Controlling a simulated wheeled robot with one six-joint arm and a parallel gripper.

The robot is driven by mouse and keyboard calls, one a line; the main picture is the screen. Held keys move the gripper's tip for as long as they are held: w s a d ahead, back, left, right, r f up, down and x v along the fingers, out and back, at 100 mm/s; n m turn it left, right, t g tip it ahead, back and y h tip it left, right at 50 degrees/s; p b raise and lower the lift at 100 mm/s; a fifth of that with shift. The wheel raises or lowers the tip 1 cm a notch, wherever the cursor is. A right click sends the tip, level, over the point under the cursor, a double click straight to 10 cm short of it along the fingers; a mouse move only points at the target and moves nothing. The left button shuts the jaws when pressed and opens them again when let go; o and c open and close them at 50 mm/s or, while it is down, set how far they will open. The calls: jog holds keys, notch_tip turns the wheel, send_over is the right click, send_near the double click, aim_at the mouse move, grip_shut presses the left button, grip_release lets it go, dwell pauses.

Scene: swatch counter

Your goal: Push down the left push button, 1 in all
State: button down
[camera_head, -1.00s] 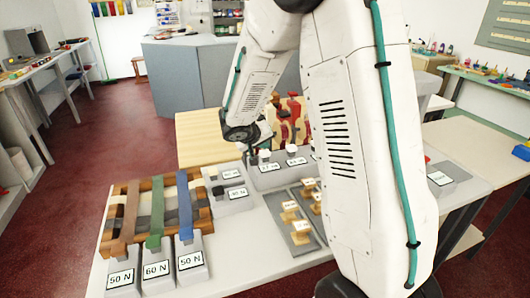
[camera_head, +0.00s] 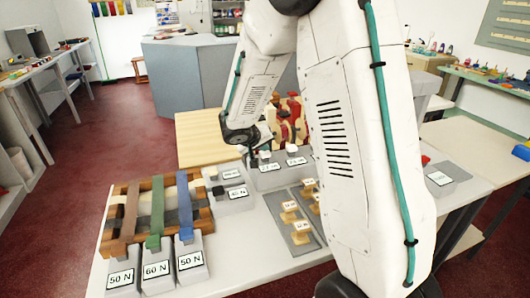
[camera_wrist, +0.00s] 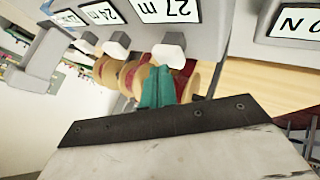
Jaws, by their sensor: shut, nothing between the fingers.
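A grey box (camera_head: 268,182) with white push buttons and labels stands at the back of the counter, partly behind my arm. Its left white button (camera_head: 265,154) also shows in the wrist view (camera_wrist: 169,52), by the label "27 m". A middle button (camera_wrist: 116,47) and a further one (camera_wrist: 88,38) stand beside it in the wrist view. My gripper (camera_wrist: 157,76) has its teal fingers shut and empty. Their tips are close to the left button in the wrist view; I cannot tell whether they touch it. My arm hides part of the row in the head view.
Grey blocks with "50 N" and "60 N" labels (camera_head: 158,279) and coloured straps stand at the front left. A smaller grey box (camera_head: 234,205) sits left of the button box. Tan pieces stand on a grey plate (camera_head: 299,238) in front.

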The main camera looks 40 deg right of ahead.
aim_at(264, 154)
jog(key=shift+f, duration=0.5)
jog(key=shift+r, duration=0.1)
dwell(0.5)
jog(key=shift+r, duration=1.15)
jog(key=shift+r, duration=2.5)
